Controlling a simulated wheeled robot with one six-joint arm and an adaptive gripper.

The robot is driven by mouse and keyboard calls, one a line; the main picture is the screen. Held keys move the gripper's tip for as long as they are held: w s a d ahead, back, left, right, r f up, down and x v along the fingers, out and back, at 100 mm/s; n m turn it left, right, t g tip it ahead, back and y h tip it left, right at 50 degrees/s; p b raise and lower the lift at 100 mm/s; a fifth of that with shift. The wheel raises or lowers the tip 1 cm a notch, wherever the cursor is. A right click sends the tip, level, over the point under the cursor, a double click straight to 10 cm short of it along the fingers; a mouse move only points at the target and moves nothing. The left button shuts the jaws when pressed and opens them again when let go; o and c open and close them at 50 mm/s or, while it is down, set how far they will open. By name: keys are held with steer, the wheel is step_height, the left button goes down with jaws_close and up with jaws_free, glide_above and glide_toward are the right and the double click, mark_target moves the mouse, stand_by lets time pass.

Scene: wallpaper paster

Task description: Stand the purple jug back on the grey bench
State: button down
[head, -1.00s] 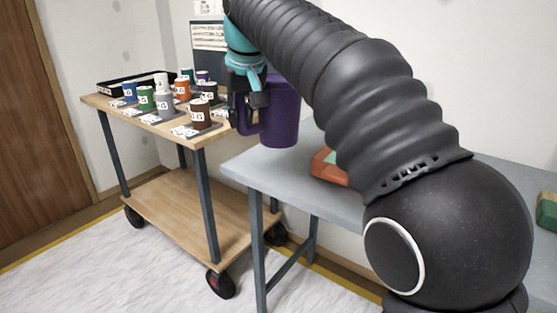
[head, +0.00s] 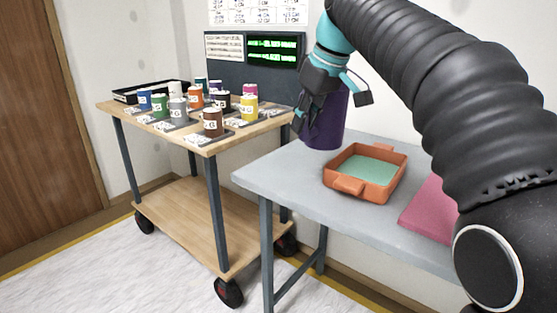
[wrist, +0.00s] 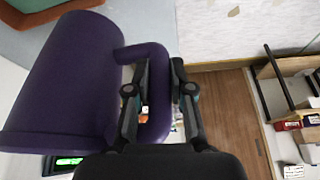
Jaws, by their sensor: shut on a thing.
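The purple jug (head: 326,122) is at the back left corner of the grey bench (head: 285,190) in the head view, looking upright. My gripper (head: 305,110) is at its left side. In the wrist view the jug (wrist: 70,75) fills the left, and the fingers of my gripper (wrist: 160,85) are shut on its handle. A strip of the bench (wrist: 60,38) shows behind the jug there. I cannot tell whether the jug's base touches the bench or hangs just above it.
An orange tray (head: 341,182) with a green inside stands on the bench, right of the jug. A pink block (head: 430,212) lies further right. A wooden cart (head: 180,137) with several coloured cans stands left. The bench's front left is clear.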

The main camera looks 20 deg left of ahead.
steer(key=shift+w+a+f, duration=0.7)
steer(key=shift+a+f, duration=0.9)
steer(key=shift+f, duration=0.05)
steer(key=shift+w+a+f, duration=0.65)
steer(key=shift+a+f, duration=0.9)
steer(key=shift+f, duration=0.05)
steer(key=shift+w+a+f, duration=0.7)
steer(key=shift+a+f, duration=0.9)
steer(key=shift+f, duration=0.05)
steer(key=c, duration=1)
jaws_free()
steer(key=shift+f, duration=0.1)
steer(key=shift+f+b, duration=0.2)
steer(key=shift+b, duration=0.2)
steer(key=p+v, duration=0.2)
steer(key=v, duration=1.2)
steer(key=shift+s+f, duration=0.1)
steer(key=shift+s, duration=0.1)
steer(key=shift+d, duration=0.1)
